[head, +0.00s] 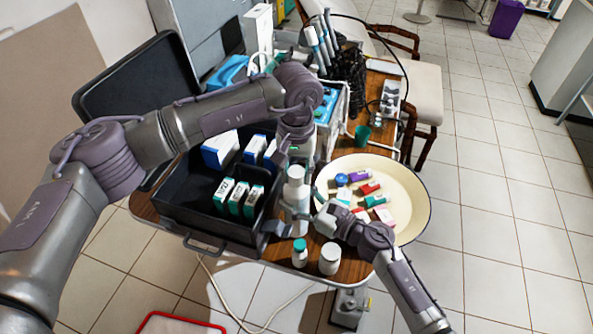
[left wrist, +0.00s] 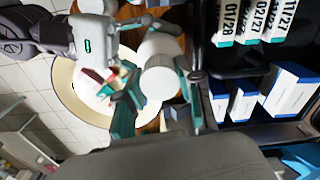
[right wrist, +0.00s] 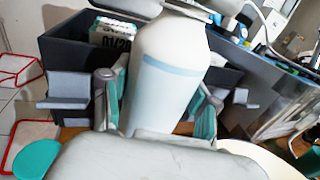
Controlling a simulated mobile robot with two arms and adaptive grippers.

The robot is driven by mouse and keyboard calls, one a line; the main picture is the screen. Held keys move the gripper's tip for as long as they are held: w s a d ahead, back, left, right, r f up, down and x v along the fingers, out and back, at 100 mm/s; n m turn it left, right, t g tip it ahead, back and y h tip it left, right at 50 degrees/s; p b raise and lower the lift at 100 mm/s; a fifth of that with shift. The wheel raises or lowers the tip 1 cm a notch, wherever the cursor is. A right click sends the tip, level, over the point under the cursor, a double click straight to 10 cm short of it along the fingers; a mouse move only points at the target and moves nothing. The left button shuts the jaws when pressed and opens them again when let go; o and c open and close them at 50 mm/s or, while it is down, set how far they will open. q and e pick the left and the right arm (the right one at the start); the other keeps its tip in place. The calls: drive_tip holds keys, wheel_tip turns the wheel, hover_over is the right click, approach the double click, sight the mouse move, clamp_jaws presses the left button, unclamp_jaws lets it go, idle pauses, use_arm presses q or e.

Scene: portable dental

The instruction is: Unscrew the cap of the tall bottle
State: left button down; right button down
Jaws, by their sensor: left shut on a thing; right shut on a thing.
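The tall white bottle (head: 296,200) stands upright at the front of the table, between the black case and the round tray. Its white cap (head: 296,172) is on top and also shows in the left wrist view (left wrist: 160,83). My left gripper (head: 293,162) comes from above, and its fingers are shut on the cap's two sides. My right gripper (head: 306,214) comes from the right and is shut around the bottle's body. In the right wrist view the body (right wrist: 165,85), with a pale blue band, sits between the fingers; the cap is mostly cut off there.
A small teal-capped bottle (head: 299,254) and a small white bottle (head: 330,259) stand at the front edge. The round cream tray (head: 415,205) at right holds several small bottles. The open black case (head: 185,215) at left holds several boxes. Equipment crowds the back.

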use_arm(q)
drive_tip(key=n, duration=0.6)
drive_tip(key=shift+n, duration=0.4)
drive_tip(key=n, duration=0.8)
drive_tip(key=shift+n, duration=0.3)
drive_tip(key=n, duration=0.4)
drive_tip(key=shift+n, duration=0.3)
drive_tip(key=n, duration=1)
drive_tip(key=shift+n, duration=0.4)
drive_tip(key=n, duration=0.4)
drive_tip(key=shift+r, duration=0.1)
drive_tip(key=n, duration=0.6)
